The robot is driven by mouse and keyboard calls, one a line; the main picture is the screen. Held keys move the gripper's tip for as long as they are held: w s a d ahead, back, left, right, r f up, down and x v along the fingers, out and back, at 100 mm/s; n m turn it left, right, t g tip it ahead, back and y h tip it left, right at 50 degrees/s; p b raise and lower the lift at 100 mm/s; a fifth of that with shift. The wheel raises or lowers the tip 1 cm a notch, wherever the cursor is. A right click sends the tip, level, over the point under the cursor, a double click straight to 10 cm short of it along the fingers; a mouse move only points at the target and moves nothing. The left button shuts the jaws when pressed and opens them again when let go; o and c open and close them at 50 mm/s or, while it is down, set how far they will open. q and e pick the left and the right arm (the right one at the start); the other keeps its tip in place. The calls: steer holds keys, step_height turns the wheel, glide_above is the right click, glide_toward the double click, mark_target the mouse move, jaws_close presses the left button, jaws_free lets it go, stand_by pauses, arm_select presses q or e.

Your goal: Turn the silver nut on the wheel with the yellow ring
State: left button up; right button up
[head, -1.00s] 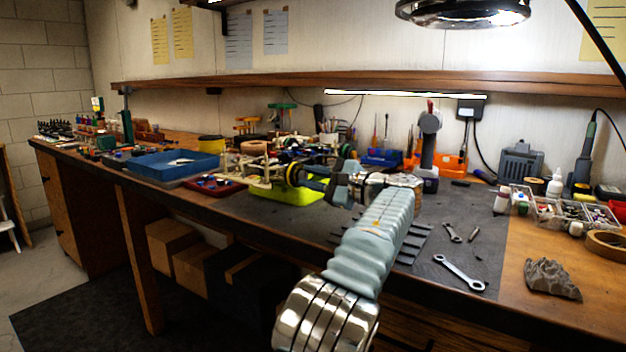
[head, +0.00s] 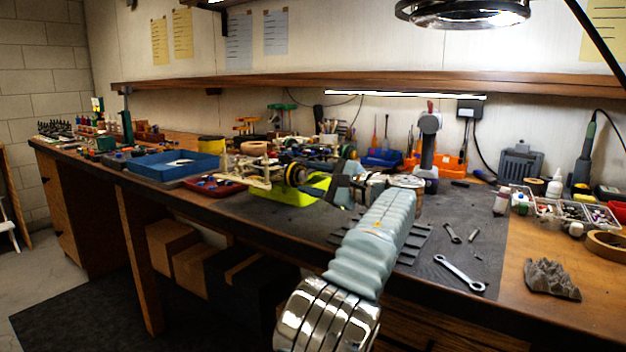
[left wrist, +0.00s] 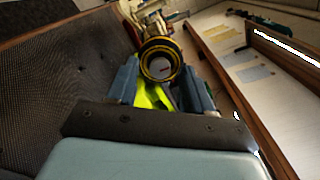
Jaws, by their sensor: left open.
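The wheel with the yellow ring (head: 294,174) is at the near end of the car, by the yellow-green stand (head: 305,192). The silver nut is too small to make out clearly; a small reddish mark shows low in the hub. My left gripper (head: 338,183) is open and empty, to the right of the wheel and apart from it. In the left wrist view its fingers (left wrist: 160,88) stand either side of the view to the wheel. My right gripper is not in view.
A blue tray (head: 172,166) and a red tray (head: 215,185) lie left of the car. A wrench (head: 459,273) and a grey rough block (head: 552,279) lie at the right. A drill (head: 428,145) stands behind my arm.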

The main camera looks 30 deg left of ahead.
arm_select(q)
steer(key=d, duration=0.9)
steer(key=s+d, duration=0.1)
steer(key=d, duration=0.3)
steer(key=shift+d, duration=0.25)
